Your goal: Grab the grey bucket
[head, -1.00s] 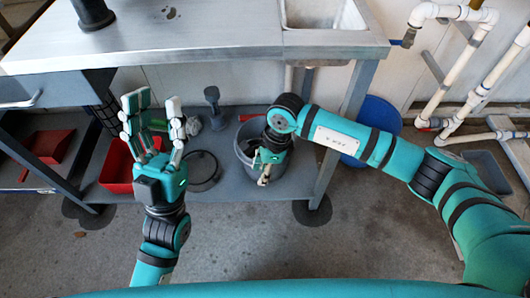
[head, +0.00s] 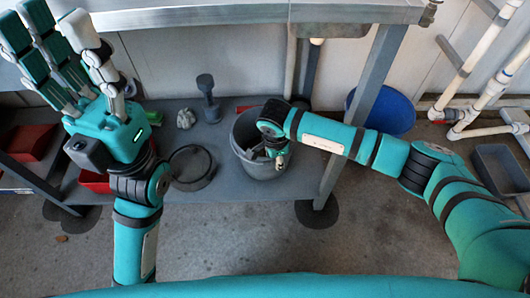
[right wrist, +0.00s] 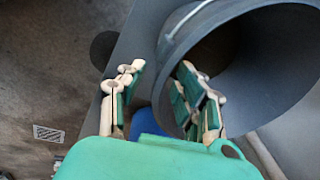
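In the right wrist view the bucket (right wrist: 245,38) fills the upper right, and my right gripper (right wrist: 160,85) is open. One side of its fingers is outside the rim and the other side is over the opening; contact cannot be told. My left gripper (head: 62,55) is raised at the upper left, fingers spread, open and empty.
A red bin (head: 95,181) stands on the shelf behind my left wrist. A black ring (head: 192,184) and a grey plunger-like tool (head: 208,100) are left of the bucket. A blue bucket (head: 385,108) and white pipes (head: 478,62) are at the right, beyond the table leg (head: 350,125).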

